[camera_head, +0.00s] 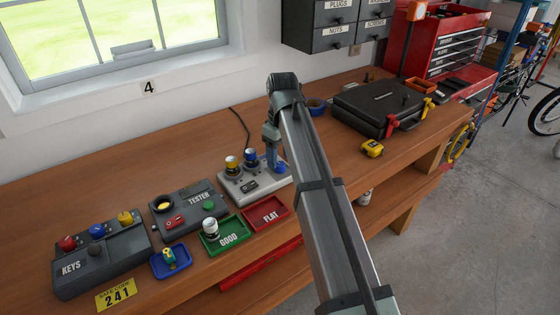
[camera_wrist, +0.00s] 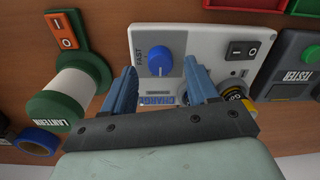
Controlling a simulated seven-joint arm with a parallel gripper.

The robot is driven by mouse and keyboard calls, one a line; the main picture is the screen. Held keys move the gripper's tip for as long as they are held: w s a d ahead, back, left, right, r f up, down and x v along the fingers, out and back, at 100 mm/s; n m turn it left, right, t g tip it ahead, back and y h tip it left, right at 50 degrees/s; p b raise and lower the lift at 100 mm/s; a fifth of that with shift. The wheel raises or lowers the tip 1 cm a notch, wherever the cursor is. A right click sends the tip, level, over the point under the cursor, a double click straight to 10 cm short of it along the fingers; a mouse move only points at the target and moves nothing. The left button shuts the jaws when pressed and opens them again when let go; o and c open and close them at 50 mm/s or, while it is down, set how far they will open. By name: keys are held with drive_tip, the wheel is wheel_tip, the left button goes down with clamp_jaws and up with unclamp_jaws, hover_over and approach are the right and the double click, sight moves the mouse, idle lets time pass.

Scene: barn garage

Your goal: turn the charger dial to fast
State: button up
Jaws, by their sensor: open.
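The charger (camera_head: 238,192) is a pale grey box on the bench, with a yellow-topped and a blue-topped cell standing in it. In the wrist view, its white face (camera_wrist: 205,42) carries a round blue dial (camera_wrist: 159,60) with the word FAST at its left and CHARGE below. A small pale mark shows on the dial's lower part; its exact setting is hard to read. My gripper (camera_wrist: 160,72) is open, with one blue finger on each side of the dial and visible space between. In the head view my gripper (camera_head: 275,160) hides the dial area.
The tester (camera_head: 187,213) stands left of the charger, with the green GOOD tray (camera_head: 240,241) and red FLAT tray (camera_head: 284,220) in front. A black case (camera_head: 375,105) lies to the right. The green lantern (camera_wrist: 60,105) is close beside my fingers.

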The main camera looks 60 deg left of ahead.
drive_tip(key=shift+f, duration=1.2)
drive_tip(key=c, duration=1)
drive_tip(key=shift+c, duration=0.2)
